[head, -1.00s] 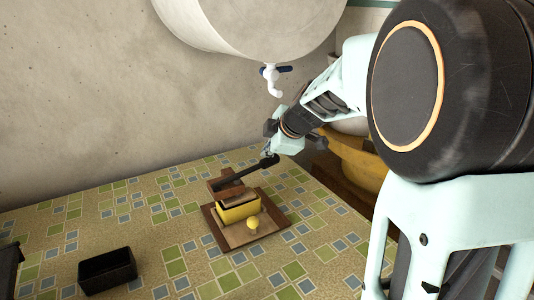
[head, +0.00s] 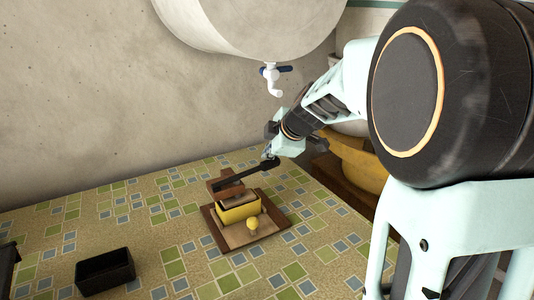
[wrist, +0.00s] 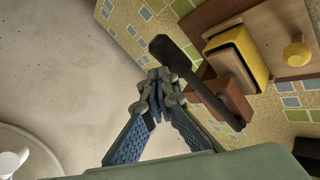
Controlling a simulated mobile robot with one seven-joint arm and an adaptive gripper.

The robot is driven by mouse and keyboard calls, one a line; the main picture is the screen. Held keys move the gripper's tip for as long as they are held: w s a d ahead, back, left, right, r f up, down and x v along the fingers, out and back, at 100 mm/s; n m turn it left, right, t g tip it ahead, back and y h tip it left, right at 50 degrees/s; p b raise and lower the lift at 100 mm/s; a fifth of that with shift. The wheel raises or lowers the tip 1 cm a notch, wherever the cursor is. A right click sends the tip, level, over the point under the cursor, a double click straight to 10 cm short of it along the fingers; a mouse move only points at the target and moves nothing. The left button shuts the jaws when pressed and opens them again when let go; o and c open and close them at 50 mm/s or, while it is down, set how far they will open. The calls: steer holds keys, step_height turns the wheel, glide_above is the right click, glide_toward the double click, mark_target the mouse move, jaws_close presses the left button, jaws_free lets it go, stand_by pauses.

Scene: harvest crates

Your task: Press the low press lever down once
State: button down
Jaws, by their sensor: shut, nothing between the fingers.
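The low press stands on the tiled surface, a wooden board (head: 268,231) with a yellow box (head: 238,212) on it. Its black lever (head: 242,175) slants up to the right from a wooden block behind the box. In the wrist view the lever (wrist: 190,70) runs diagonally from the wooden block (wrist: 232,85), its thick grip end near my fingertips. My gripper (wrist: 160,85) is shut and empty, close beside the lever; I cannot tell whether they touch. In the head view my gripper (head: 268,153) is at the lever's raised end and partly hard to make out.
A small yellow knob (head: 251,224) stands at the front of the board. A black open box (head: 105,271) sits at the front left. A large pale tank with a white tap (head: 271,78) hangs above. A yellow tub (head: 356,163) stands to the right.

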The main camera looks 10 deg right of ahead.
mark_target(273, 164)
steer(key=shift+w+d+f+b, duration=0.1)
steer(key=shift+d+f+b, duration=0.1)
steer(key=shift+f+b, duration=0.6)
steer(key=shift+s+d+f+b, duration=0.1)
steer(key=shift+d+f+b, duration=0.1)
steer(key=shift+f+b, duration=0.6)
steer(key=shift+w+d+f+b, duration=0.15)
steer(key=shift+f+b, duration=0.25)
steer(key=shift+b, duration=0.75)
stand_by(1.9)
stand_by(0.6)
steer(key=shift+s+a+r+p, duration=0.1)
steer(key=shift+a+r+p, duration=0.25)
steer(key=shift+r+p, duration=0.7)
steer(key=shift+s+a+r+p, duration=0.15)
steer(key=shift+a+r+p, duration=0.3)
steer(key=shift+r, duration=1.15)
steer(key=shift+s+a+r+p, duration=0.1)
steer(key=shift+a+r+p, duration=0.2)
steer(key=shift+r+p, duration=0.75)
steer(key=shift+r, duration=0.35)
steer(key=shift+s+a+r+p, duration=0.1)
steer(key=shift+a+r+p, duration=0.2)
steer(key=shift+r, duration=0.45)
steer(key=shift+a+r+p, duration=0.15)
steer(key=shift+r+p, duration=0.3)
steer(key=shift+r, duration=0.35)
steer(key=shift+s+a+r+p, duration=0.1)
steer(key=shift+a+r+p, duration=0.2)
steer(key=shift+r, duration=0.45)
